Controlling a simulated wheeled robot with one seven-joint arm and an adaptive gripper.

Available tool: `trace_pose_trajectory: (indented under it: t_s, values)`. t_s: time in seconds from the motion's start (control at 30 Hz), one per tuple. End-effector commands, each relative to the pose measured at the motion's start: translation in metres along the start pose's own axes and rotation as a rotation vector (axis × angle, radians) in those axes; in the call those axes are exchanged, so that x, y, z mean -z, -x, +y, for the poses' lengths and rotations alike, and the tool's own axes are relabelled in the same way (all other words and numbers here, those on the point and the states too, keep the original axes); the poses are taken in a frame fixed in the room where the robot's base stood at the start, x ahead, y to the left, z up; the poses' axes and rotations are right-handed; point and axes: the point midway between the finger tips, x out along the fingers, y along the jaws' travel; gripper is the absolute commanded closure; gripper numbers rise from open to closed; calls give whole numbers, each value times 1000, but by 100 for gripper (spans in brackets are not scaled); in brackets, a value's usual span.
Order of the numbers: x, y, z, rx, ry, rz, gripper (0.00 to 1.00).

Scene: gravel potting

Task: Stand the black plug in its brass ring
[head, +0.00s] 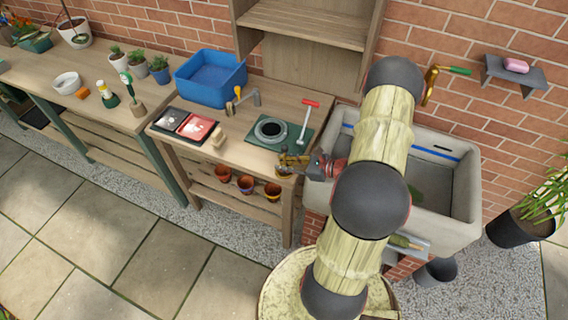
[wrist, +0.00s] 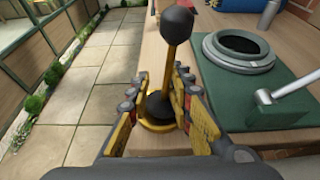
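The black plug (wrist: 158,105) shows in the wrist view near the front edge of the wooden bench, with a brass stem and a black ball knob (wrist: 177,24) on top. The stem leans slightly right in the picture. The brass ring (wrist: 155,126) shows at the plug's foot. The fingers hide part of both, so I cannot tell whether the plug is fully seated. My gripper (wrist: 160,86) is open, one finger on each side of the plug, with gaps visible. In the head view my gripper (head: 300,164) is at the bench's front right corner; the plug is small there.
A grey round collar (wrist: 240,52) stands on a green mat (wrist: 226,97) just right of my gripper. A blue tub (head: 210,76) and a two-part tray (head: 184,124) stand left. The sink (head: 466,180) is right.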

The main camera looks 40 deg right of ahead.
Motion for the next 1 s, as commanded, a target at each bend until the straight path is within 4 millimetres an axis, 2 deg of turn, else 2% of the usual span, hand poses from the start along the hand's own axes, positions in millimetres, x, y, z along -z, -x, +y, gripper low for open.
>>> trace_pose_trajectory:
  t_s: [0.37,0.57,0.8,1.0]
  values:
    - [-3,2,0,1,-1,2,76]
    - [-3,34,-2,6,-2,2,76]
    - [-4,83,-2,6,-1,1,76]
    - [-3,111,-1,4,0,1,76]
